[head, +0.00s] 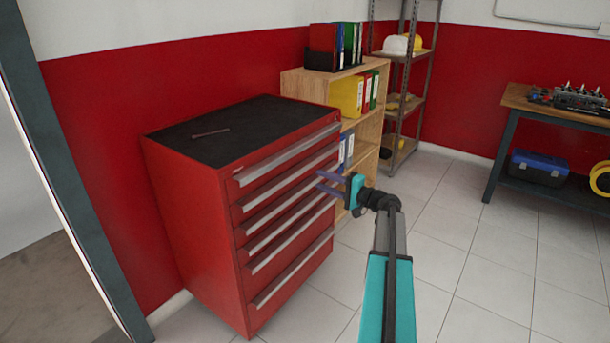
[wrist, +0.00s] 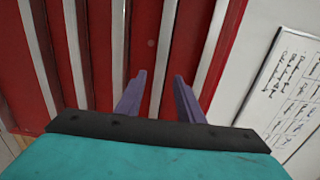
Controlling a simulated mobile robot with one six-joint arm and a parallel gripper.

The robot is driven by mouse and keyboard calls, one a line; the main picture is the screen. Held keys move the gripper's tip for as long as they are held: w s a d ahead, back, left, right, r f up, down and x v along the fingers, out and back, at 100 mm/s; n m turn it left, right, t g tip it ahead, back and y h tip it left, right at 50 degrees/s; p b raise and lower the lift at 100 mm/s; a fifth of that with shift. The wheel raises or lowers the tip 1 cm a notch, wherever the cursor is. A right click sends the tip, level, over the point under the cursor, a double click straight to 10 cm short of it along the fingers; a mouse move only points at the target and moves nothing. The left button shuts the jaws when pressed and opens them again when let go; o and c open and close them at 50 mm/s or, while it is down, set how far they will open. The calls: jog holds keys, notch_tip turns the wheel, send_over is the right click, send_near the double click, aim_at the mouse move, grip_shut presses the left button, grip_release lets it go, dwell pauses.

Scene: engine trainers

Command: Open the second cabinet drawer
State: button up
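The red cabinet (head: 190,210) has a dark top and several drawers with long pale handle strips; all look shut. The second drawer's handle (head: 285,182) is the second strip from the top. My gripper (head: 318,180) is at the right side of the drawer fronts, near the right ends of the upper handles. In the wrist view, its two purple fingers (wrist: 158,76) are apart with nothing held between them. A pale handle strip (wrist: 165,50) runs through the gap between the fingertips in that view. I cannot tell which drawer it belongs to, or whether the fingers touch it.
A small dark tool (head: 210,133) lies on the cabinet top. A wooden shelf (head: 305,85) with binders stands right behind the cabinet, then a metal rack (head: 428,75). A workbench (head: 515,97) is at the far right. The tiled floor (head: 450,260) between is clear.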

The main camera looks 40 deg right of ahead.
aim_at(301, 173)
jog(key=x, duration=0.8)
jog(key=shift+w+a, duration=0.1)
jog(key=shift+w, duration=0.15)
jog(key=shift+f, duration=0.1)
grip_shut()
